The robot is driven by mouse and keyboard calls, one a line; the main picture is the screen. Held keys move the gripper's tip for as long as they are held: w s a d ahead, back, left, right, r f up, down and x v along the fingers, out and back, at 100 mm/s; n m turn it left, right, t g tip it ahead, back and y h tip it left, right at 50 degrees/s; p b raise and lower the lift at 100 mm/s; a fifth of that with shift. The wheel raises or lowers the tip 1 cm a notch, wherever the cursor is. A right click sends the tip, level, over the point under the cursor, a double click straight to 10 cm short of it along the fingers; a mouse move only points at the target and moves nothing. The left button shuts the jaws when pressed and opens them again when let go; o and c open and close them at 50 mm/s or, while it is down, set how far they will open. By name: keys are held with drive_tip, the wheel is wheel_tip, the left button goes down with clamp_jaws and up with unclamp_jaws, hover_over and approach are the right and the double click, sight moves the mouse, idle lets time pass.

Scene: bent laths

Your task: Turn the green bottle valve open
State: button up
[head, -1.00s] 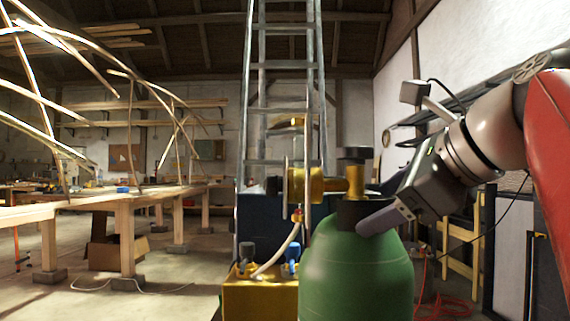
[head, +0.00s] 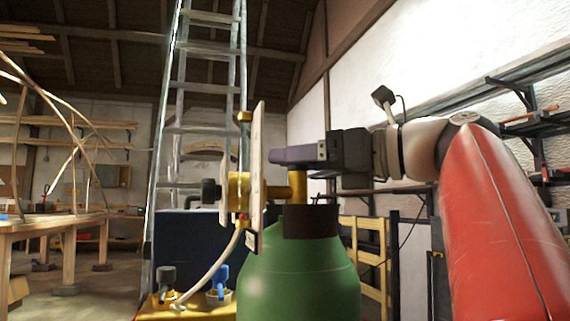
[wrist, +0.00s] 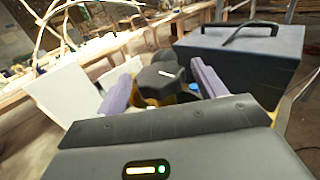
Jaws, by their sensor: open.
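The green bottle (head: 298,285) stands upright in the lower middle of the head view, with a dark collar and a brass valve (head: 298,186) on top. My gripper (head: 287,155) is level at the top of the valve, reaching in from the right. Its finger hides the valve's knob in the head view. In the wrist view the dark, lobed knob (wrist: 158,76) sits between my two purple-grey fingers (wrist: 162,70). The fingers are apart, with visible gaps on both sides of the knob.
A pale upright panel (head: 257,165) stands just left of the valve. A white hose (head: 212,268) runs down to a yellow unit (head: 185,305). A dark blue box (head: 185,240) and a ladder (head: 165,150) stand behind. Wooden benches (head: 50,225) are at left.

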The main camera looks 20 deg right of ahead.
drive_tip(key=shift+x, duration=1.4)
drive_tip(key=c, duration=1)
drive_tip(key=shift+o, duration=0.2)
